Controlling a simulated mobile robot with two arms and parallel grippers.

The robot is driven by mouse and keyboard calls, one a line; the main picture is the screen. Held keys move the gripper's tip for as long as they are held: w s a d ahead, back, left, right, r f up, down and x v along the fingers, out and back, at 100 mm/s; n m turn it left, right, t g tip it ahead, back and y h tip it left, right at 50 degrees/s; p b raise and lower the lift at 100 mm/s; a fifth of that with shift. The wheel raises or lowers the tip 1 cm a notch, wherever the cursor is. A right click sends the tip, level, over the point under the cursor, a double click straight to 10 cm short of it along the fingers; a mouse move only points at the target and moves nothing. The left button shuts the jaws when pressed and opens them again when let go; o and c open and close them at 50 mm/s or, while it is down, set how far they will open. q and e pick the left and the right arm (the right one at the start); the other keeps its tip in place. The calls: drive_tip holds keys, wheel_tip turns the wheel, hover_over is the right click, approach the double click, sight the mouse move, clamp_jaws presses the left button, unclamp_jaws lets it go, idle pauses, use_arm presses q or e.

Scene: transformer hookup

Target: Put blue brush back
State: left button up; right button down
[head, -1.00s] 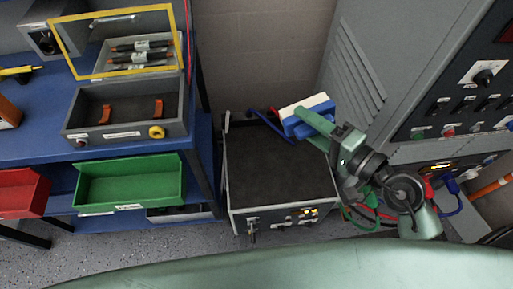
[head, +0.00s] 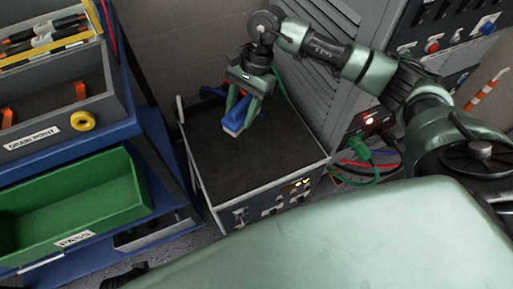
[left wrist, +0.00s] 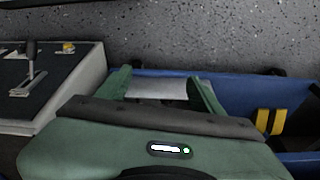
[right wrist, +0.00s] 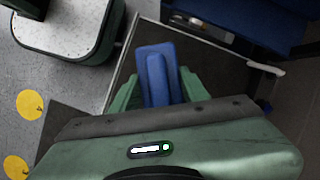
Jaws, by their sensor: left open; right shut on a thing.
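The blue brush (head: 235,120) is in my right gripper (head: 240,103), over the dark top of the grey test box (head: 215,170). Its pale end points down and toward me. Whether it touches the top I cannot tell. In the right wrist view the brush (right wrist: 157,72) lies between the two green fingers (right wrist: 156,88), its blue back facing the camera. My left gripper (left wrist: 162,90) shows only in the left wrist view. It is open, with nothing visible between its fingers.
A blue bench stands on the left with a green PASS bin (head: 75,195) and a grey DRAIN POINT tray (head: 60,110). A grey cabinet (head: 330,75) is behind my right arm. Red, blue and green cables (head: 372,160) hang right of the box.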

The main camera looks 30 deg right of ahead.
drive_tip(key=shift+m+g, duration=0.3)
drive_tip(key=shift+m, duration=0.5)
drive_tip(key=d, duration=0.3)
drive_tip(key=d+f, duration=0.1)
drive_tip(key=shift+w+d+b, duration=0.15)
drive_tip(key=shift+w+b, duration=0.15)
drive_tip(key=shift+b, duration=0.1)
wheel_tip(320, 180, down, 14)
drive_tip(key=shift+f+b, duration=0.2)
drive_tip(key=shift+b, duration=0.75)
drive_tip(key=shift+f, duration=0.6)
wheel_tip(320, 180, down, 3)
drive_tip(key=shift+f+b, duration=0.2)
drive_tip(key=shift+b, duration=0.2)
use_arm(q)
drive_tip(key=w+v, duration=0.1)
drive_tip(key=v, duration=0.9)
drive_tip(key=shift+a+r+t, duration=0.15)
drive_tip(key=shift+r+t, duration=0.25)
drive_tip(key=shift+r, duration=0.15)
use_arm(e)
drive_tip(key=c, duration=0.7)
unclamp_jaws()
